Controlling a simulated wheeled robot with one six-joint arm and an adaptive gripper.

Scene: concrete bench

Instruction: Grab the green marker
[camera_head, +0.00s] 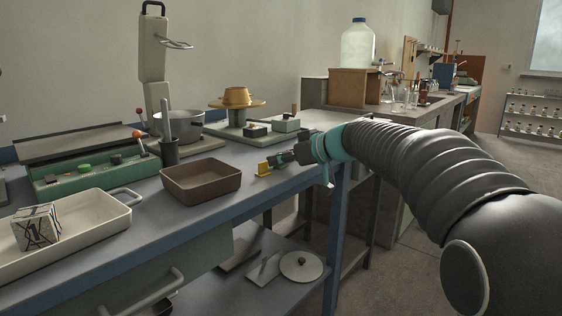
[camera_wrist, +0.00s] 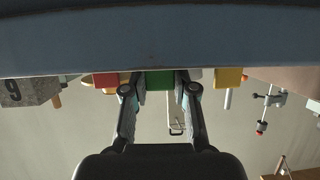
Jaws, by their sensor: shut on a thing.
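The green marker (camera_wrist: 160,80) shows as a small green block at the bench edge in the wrist view, which is upside down. My gripper (camera_wrist: 160,92) is shut on it, with one finger on each side. In the head view my gripper (camera_head: 277,160) reaches in from the right, low over the right end of the blue-grey bench. The green marker cannot be made out there. A yellow block (camera_head: 263,169) is close to the fingertips; in the wrist view a yellow block (camera_wrist: 229,77) is right of the marker and a red block (camera_wrist: 106,80) is left of it.
A brown tray (camera_head: 166,181) stands left of my gripper. A cream tray (camera_head: 118,226) holding a patterned cube (camera_head: 36,228) is further left. A pot (camera_head: 184,116) and a golden object on a round stand (camera_head: 237,101) are behind. A grey block marked 9 (camera_wrist: 28,92) shows in the wrist view.

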